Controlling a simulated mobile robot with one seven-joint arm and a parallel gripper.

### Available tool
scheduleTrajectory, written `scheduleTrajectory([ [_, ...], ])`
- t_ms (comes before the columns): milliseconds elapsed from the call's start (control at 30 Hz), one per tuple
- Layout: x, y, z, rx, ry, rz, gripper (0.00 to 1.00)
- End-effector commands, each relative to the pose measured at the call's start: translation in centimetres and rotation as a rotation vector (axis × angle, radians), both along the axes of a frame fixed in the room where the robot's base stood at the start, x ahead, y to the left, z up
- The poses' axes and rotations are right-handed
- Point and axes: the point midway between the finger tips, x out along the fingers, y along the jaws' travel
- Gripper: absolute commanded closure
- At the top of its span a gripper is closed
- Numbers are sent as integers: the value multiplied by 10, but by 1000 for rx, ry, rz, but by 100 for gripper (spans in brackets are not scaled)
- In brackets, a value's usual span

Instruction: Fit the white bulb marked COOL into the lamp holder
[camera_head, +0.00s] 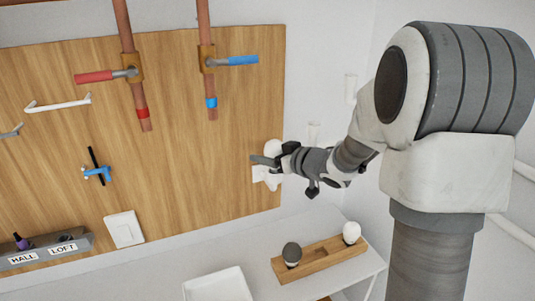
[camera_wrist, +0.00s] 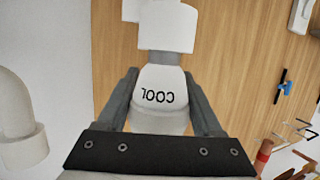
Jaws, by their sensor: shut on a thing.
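A white bulb marked COOL (camera_wrist: 158,97) is between the fingers of my gripper (camera_wrist: 160,76), which is shut on it. The lettering appears upside down in the wrist view. The bulb's grey collar (camera_wrist: 165,59) points at the white lamp holder (camera_wrist: 167,27) and meets its edge in the picture. I cannot tell how deep the base sits in it. In the head view my gripper (camera_head: 268,160) is at the right edge of the wooden board, at the white holder (camera_head: 262,174), which it partly covers.
A wooden rack (camera_head: 338,256) on the white shelf holds a dark bulb (camera_head: 292,253) and another white bulb (camera_head: 351,232), with an empty place between them. Pipes with a red valve handle (camera_head: 95,76) and a blue one (camera_head: 238,60) are on the board. A white switch (camera_head: 124,229) sits lower left.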

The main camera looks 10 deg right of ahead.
Motion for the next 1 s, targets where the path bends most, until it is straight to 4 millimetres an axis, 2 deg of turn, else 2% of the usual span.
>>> scheduleTrajectory([
  [267,0,0,-8,0,0,0,87],
  [300,0,0,-7,0,-1,0,27],
  [433,0,0,-7,0,0,0,3],
  [467,0,0,-6,0,0,0,0],
  [767,-2,-2,-6,0,0,-1,0],
  [867,-10,-7,-2,0,-1,-3,0],
  [1000,-32,-20,6,-2,-2,-4,0],
])
